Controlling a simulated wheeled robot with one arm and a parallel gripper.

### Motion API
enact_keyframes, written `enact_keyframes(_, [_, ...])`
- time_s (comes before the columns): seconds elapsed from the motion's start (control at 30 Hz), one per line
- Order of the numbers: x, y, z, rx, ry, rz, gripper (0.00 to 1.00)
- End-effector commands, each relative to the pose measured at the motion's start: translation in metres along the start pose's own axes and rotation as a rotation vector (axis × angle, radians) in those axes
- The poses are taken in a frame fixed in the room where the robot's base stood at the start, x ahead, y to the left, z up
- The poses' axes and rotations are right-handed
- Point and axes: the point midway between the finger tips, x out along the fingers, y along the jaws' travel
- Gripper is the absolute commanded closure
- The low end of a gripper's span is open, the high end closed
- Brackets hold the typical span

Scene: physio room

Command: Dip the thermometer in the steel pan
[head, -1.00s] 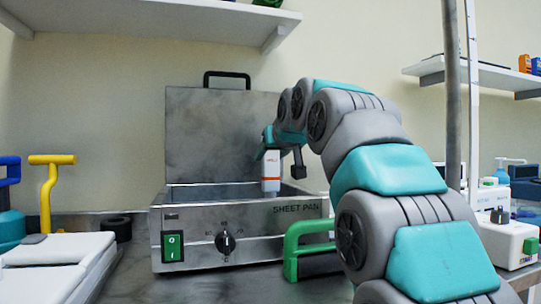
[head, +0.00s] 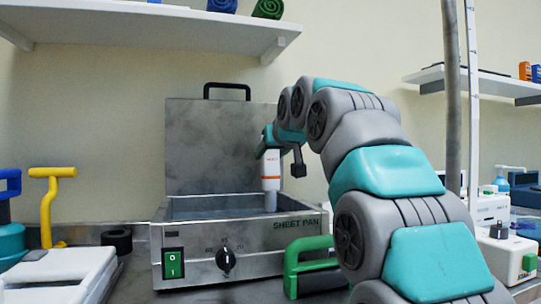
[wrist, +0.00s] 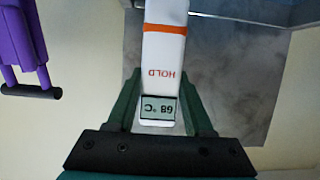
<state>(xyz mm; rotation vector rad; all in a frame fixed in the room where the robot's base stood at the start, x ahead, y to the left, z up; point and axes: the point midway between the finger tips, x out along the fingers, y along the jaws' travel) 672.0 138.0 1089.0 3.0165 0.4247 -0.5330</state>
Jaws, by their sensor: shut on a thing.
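The steel pan (head: 190,240) is a box labelled SHEET PAN with its lid (head: 220,140) standing open behind it. My gripper (head: 269,148) is above the right part of the opening, shut on the thermometer (head: 271,170). The thermometer is white with an orange band and hangs upright. Its grey lower end (head: 270,202) shows against the pan's inside; I cannot tell whether it touches the contents. In the wrist view the thermometer (wrist: 164,60) sits between both fingers of my gripper (wrist: 160,108), and its display reads 68 °C, upside down.
A green handle (head: 292,266) stands at the pan's right front, beside my arm. A yellow-handled item (head: 47,200) and a black roll (head: 117,240) are left of the pan. A white shelf (head: 150,28) hangs above. A purple item (wrist: 22,45) shows in the wrist view.

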Motion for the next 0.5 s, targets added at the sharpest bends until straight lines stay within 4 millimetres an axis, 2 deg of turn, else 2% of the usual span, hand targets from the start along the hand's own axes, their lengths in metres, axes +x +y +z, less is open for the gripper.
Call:
enact_keyframes(0.03, [-0.003, 0.0, -0.007, 0.0, 0.001, 0.0, 1.0])
enact_keyframes(0.5, [-0.014, 0.0, -0.038, 0.0, -0.001, 0.0, 1.0])
